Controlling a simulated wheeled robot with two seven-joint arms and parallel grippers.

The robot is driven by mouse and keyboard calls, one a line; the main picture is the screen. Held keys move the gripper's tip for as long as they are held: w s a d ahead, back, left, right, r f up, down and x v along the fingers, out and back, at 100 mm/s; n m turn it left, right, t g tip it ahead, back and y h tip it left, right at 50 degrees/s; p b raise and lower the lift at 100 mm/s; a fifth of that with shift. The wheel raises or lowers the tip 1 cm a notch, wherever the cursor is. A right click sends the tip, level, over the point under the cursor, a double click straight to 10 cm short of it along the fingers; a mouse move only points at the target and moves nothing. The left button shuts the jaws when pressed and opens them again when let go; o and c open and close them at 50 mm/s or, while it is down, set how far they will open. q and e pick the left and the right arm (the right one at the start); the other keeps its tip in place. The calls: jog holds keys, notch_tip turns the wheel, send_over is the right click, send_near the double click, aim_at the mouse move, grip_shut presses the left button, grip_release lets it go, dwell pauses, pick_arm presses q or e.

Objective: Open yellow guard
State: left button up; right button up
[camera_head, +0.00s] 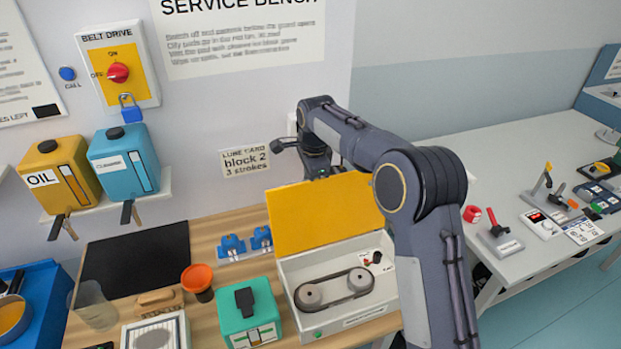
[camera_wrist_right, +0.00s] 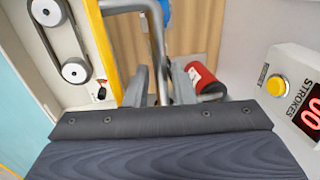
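The yellow guard (camera_head: 318,217) stands raised, nearly upright, at the back of a white housing (camera_head: 388,300). Below it a belt on two pulleys (camera_head: 335,289) is exposed. In the right wrist view the guard (camera_wrist_right: 106,48) shows edge-on as a yellow strip, with a grey bent handle (camera_wrist_right: 155,40) beside it. My right gripper (camera_head: 318,165) is at the guard's top edge, partly hidden by its own arm. In the wrist view its fingers (camera_wrist_right: 160,88) sit close on both sides of the handle and appear shut on it. My left gripper is not in view.
A teal box (camera_head: 246,312), an orange cup (camera_head: 197,280) and blue clamps (camera_head: 245,243) stand left of the housing. The OIL can (camera_head: 58,175) and blue can (camera_head: 124,162) are on a wall shelf. A white bench (camera_head: 510,160) with controls is at right.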

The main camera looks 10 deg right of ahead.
jog(key=shift+o, duration=0.7)
jog(key=shift+r, duration=0.1)
notch_tip(320, 180, up, 8)
jog(key=s+b, duration=0.1)
jog(key=shift+s+f, duration=0.25)
jog(key=shift+d, duration=0.1)
